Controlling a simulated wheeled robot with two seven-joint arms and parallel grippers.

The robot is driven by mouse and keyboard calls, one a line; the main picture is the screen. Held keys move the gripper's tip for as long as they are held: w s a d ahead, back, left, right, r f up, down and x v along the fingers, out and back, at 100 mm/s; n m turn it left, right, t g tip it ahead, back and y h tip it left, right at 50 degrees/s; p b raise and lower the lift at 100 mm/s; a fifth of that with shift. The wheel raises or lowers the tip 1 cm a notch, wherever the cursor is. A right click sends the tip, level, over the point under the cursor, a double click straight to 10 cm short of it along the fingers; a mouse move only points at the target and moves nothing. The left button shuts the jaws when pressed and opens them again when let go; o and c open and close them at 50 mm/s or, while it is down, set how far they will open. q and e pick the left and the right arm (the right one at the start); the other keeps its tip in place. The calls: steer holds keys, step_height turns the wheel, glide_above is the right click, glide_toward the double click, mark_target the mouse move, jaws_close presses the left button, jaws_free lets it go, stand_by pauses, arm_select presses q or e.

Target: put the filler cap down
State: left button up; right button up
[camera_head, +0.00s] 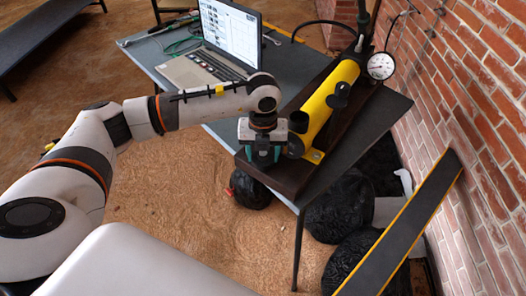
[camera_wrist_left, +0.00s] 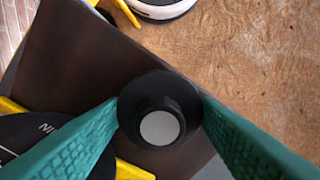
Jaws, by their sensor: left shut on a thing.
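My left gripper (camera_head: 263,155) hangs over the near left end of the dark wooden board, beside the near end of the yellow pump (camera_head: 330,98). In the left wrist view its two teal fingers (camera_wrist_left: 160,108) are shut on the filler cap (camera_wrist_left: 158,128), a round black piece with a pale grey round face. The wooden board (camera_wrist_left: 70,55) lies behind the cap in that view. Whether the cap touches the board cannot be told. My right gripper is not in view.
The board (camera_head: 284,180) sits on a dark table (camera_head: 372,118) with a laptop (camera_head: 222,45) at the back left. A pressure gauge (camera_head: 381,66) stands at the pump's far end. Black bags (camera_head: 340,207) lie below, and a brick wall (camera_head: 470,90) is at right.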

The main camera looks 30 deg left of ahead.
mark_target(263, 153)
arm_select(q)
steer(key=shift+f, duration=0.2)
steer(key=o, duration=1)
steer(key=shift+r, duration=0.1)
steer(key=shift+r, duration=0.6)
step_height(263, 153, up, 11)
steer(key=shift+r, duration=0.1)
